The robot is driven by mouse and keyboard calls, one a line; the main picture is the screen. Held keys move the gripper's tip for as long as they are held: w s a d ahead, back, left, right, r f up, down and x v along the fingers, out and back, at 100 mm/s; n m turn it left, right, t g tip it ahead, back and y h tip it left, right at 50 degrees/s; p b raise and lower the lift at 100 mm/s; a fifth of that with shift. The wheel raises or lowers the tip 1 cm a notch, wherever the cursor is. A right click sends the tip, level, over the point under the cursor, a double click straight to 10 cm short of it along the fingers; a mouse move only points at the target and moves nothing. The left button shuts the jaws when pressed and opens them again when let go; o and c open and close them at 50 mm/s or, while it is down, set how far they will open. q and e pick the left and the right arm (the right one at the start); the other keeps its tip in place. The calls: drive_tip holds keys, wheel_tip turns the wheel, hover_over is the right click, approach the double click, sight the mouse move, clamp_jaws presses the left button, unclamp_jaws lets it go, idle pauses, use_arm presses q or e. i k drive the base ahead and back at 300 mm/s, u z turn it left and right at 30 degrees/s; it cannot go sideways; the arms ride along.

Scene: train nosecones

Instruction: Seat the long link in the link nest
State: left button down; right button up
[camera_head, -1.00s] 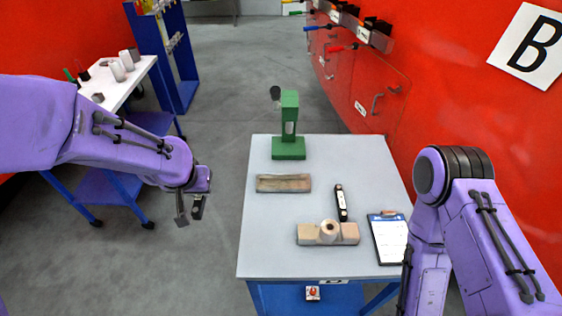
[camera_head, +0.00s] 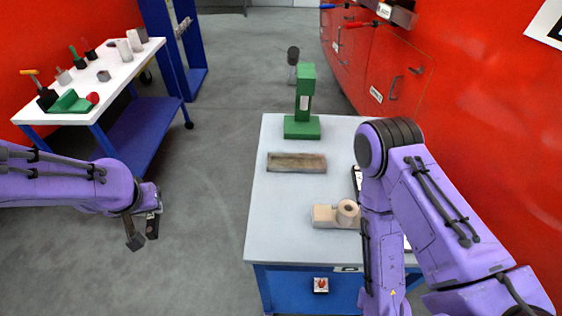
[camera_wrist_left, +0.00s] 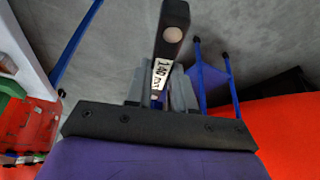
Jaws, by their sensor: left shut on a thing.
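My left gripper (camera_head: 143,232) hangs over the open floor, left of the grey table. In the left wrist view it (camera_wrist_left: 160,95) is shut on a dark bar-shaped link (camera_wrist_left: 173,25) with a white label that seems to read 140 mm. The link points up in that view, apart from any surface. A shallow brown tray (camera_head: 297,162) with a long recess lies on the table; it may be the link nest, but I cannot be sure. A second dark link (camera_head: 357,176) on the table is mostly hidden behind my right arm. My right gripper is out of view.
The grey table (camera_head: 268,215) also holds a green stand (camera_head: 303,128) and a beige block (camera_head: 325,216) with a round piece. A white-topped cart (camera_head: 120,75) with several parts stands at left. A red wall (camera_head: 480,120) borders the right.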

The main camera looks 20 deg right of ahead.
sight(296, 163)
drive_tip(key=u, duration=0.1)
drive_tip(key=k, duration=0.75)
drive_tip(key=z, duration=1.65)
drive_tip(key=i, duration=0.5)
drive_tip(key=z, duration=0.05)
